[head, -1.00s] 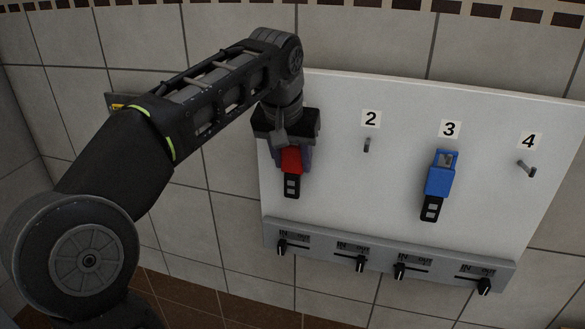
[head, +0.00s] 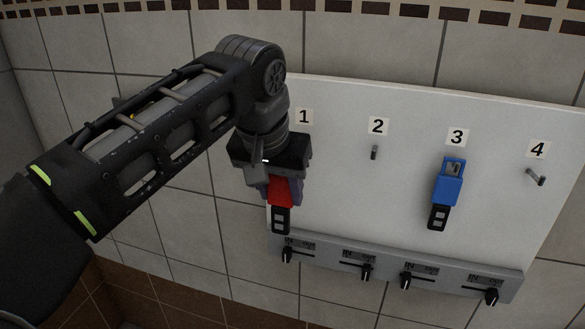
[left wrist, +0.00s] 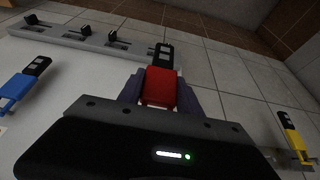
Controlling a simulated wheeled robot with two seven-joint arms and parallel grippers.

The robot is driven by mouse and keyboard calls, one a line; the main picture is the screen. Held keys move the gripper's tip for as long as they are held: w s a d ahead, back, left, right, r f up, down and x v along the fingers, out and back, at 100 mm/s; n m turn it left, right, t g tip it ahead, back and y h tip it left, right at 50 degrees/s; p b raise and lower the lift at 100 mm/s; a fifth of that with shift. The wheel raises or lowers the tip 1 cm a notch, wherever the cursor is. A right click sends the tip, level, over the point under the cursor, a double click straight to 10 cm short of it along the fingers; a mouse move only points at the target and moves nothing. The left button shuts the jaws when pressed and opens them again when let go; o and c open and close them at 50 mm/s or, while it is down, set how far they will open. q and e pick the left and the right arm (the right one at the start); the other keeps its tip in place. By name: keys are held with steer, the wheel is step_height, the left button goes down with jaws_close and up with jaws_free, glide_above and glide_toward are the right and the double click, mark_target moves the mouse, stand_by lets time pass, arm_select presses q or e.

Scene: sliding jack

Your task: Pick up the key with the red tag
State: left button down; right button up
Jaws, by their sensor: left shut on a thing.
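The key with the red tag (head: 280,191) is between the fingers of my left gripper (head: 283,188) in the head view, its black end (head: 281,221) hanging downward. It hangs in front of the left edge of the white board, below and left of label 1. In the left wrist view the red tag (left wrist: 159,88) is clamped between both fingers of my left gripper (left wrist: 160,92), with the black end (left wrist: 163,56) beyond them. The top of the key is hidden by the gripper. My right gripper is not in view.
The white board (head: 400,110) has a hook under label 2 (head: 374,153) and another under label 4 (head: 536,178). A blue-tagged key (head: 448,186) hangs under label 3. A grey strip with several sliders (head: 330,259) runs below. A yellow-tagged key (left wrist: 291,135) shows at right in the left wrist view.

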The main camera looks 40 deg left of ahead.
arm_select(q)
steer(key=s+d+p, duration=0.1)
steer(key=s+d, duration=0.1)
steer(key=s, duration=0.5)
steer(key=shift+d, duration=0.25)
steer(key=shift+w, duration=0.2)
